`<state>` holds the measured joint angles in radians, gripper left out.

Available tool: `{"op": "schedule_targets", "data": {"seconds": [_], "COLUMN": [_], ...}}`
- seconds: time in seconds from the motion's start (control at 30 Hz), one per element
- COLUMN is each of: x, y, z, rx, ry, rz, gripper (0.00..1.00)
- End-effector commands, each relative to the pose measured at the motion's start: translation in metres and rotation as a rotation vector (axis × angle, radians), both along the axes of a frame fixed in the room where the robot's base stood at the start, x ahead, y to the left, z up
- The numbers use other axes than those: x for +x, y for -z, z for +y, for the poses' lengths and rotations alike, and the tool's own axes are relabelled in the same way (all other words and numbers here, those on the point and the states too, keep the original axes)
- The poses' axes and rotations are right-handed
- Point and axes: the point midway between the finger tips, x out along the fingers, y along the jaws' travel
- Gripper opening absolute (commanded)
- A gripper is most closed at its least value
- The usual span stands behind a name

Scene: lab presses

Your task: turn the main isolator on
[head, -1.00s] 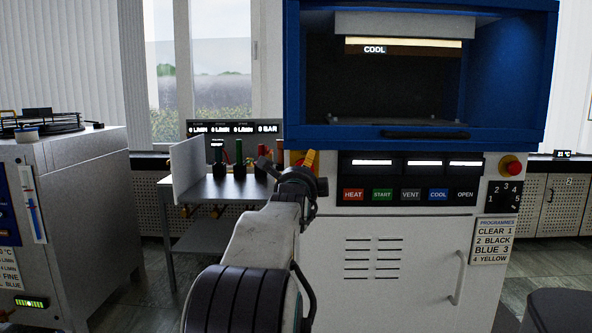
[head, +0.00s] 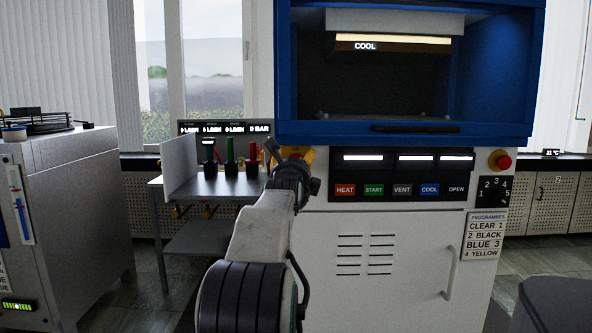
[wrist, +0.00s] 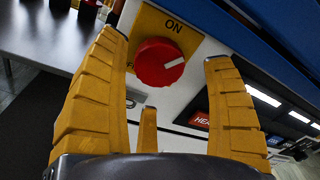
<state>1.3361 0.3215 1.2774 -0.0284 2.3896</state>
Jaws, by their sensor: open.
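The main isolator is a red round knob (wrist: 160,64) on a yellow plate (wrist: 190,40) marked ON, on the press's pale front. A white mark on the knob points to the right in the wrist view, not straight at the ON label. Only part of another label shows at the plate's left. My gripper (wrist: 164,50) is open, with its yellow fingers spread either side of the knob in the picture; I see no contact. In the head view, my gripper (head: 297,160) is in front of the press's left edge and hides the knob.
The blue press hood (head: 410,134) overhangs on the right, above a button panel (head: 400,190). A grey table (head: 215,187) with coloured valves stands on the left. A metal cabinet (head: 80,220) is farther left. A red stop button (head: 503,162) is at the press's right.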

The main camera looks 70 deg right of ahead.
Motion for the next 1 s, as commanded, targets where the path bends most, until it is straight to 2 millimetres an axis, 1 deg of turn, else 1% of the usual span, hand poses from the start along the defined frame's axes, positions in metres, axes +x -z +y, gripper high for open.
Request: {"op": "schedule_targets", "data": {"seconds": [0.07,0.2,0.4,0.6,0.9,1.0], "x": [0.001,0.004,0.006,0.007,0.007,0.007], "y": [0.002,0.0,0.0,0.0,0.0,0.0], "z": [-0.006,-0.017,-0.027,-0.031,-0.031,-0.031], "rx": [0.0,0.002,0.0,0.0,0.0,0.0], "ry": [0.0,0.001,0.0,0.0,0.001,0.0], "rz": [0.0,0.001,0.001,0.001,0.001,0.001], "gripper": [0.76,0.76,0.76,0.76,0.76,0.67]}}
